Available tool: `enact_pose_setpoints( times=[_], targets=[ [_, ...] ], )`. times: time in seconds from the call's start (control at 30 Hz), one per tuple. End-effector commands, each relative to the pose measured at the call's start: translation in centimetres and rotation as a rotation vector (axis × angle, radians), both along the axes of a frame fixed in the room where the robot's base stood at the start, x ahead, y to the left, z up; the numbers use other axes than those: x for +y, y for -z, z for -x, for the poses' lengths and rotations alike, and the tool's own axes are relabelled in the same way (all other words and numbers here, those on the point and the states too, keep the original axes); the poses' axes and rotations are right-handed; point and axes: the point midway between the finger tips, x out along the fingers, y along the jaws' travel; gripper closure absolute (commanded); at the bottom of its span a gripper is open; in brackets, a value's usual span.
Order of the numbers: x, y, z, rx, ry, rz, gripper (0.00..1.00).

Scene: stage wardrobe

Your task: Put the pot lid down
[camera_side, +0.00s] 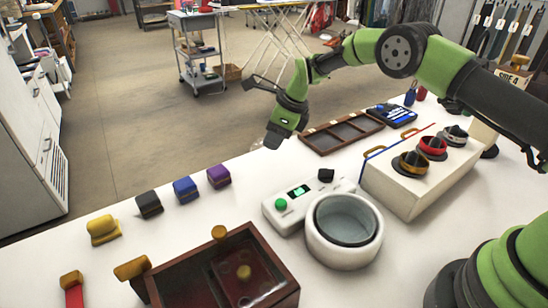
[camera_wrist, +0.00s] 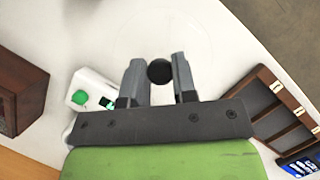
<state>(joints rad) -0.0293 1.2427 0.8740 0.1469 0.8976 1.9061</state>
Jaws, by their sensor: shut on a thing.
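My gripper (camera_wrist: 158,78) is shut on the round black knob (camera_wrist: 159,71) of the pot lid. The lid looks like clear glass; its faint round outline (camera_wrist: 203,52) shows against the white table in the wrist view. In the side view my gripper (camera_side: 272,138) is beyond the white control box, near the far table edge, with a faint trace of the lid beside its tip. I cannot tell whether the lid touches the table. A white round pot (camera_side: 317,248) with a grey inside stands uncovered at the front middle, beside the control box.
The white control box (camera_side: 270,215) has a green button and a display. A brown compartment tray (camera_side: 310,143) lies right of my gripper. Coloured blocks line the left; a dark wooden box (camera_side: 185,285) stands in front. White table between is bare.

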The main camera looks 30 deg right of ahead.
Motion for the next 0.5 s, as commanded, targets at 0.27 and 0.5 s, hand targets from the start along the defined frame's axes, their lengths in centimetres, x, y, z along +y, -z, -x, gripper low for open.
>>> enact_pose_setpoints(
  times=[0.27, 0.5],
  targets=[
    [0.0, 3.6, 0.0, 0.002, 0.001, 0.001, 1.0],
    [0.0, 5.1, 0.0, -0.002, 0.001, 0.001, 1.0]
  ],
)
